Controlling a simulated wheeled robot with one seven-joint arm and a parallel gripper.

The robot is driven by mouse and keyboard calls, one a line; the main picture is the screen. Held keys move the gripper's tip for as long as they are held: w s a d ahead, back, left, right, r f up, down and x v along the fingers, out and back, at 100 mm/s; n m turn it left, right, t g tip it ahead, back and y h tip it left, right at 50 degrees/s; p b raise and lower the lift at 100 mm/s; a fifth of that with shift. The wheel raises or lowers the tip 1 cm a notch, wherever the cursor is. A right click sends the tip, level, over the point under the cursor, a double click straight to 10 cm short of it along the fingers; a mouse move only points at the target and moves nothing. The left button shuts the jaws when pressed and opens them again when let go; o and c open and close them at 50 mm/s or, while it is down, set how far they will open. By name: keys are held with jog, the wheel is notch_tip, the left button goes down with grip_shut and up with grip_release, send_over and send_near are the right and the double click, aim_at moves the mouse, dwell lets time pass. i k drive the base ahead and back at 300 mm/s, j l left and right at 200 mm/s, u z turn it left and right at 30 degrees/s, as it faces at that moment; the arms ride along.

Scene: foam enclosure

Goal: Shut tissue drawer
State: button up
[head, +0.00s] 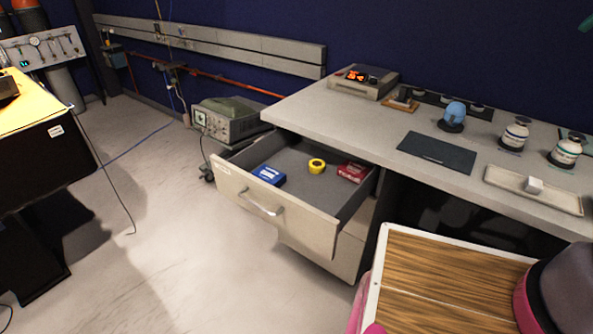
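The drawer (303,226) under the grey bench stands pulled far out. Its beige front faces the lower left and carries a bar handle (262,205) and a small label. Inside it lie a blue box (269,176), a yellow roll (317,166) and a red box (352,172). I cannot make out any tissue. A lower drawer front (318,255) beneath it looks closed. My gripper is not in view, and nothing touches the drawer.
The workbench (340,115) holds bottles, a dark mat (437,152) and a tray (530,190). A green-grey instrument (227,118) stands behind the drawer. A yellow-topped table (35,110) is at left with a cable on the floor. Floor (180,225) before the drawer is clear.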

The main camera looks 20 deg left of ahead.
aim_at(313, 209)
jog(key=u, duration=1.55)
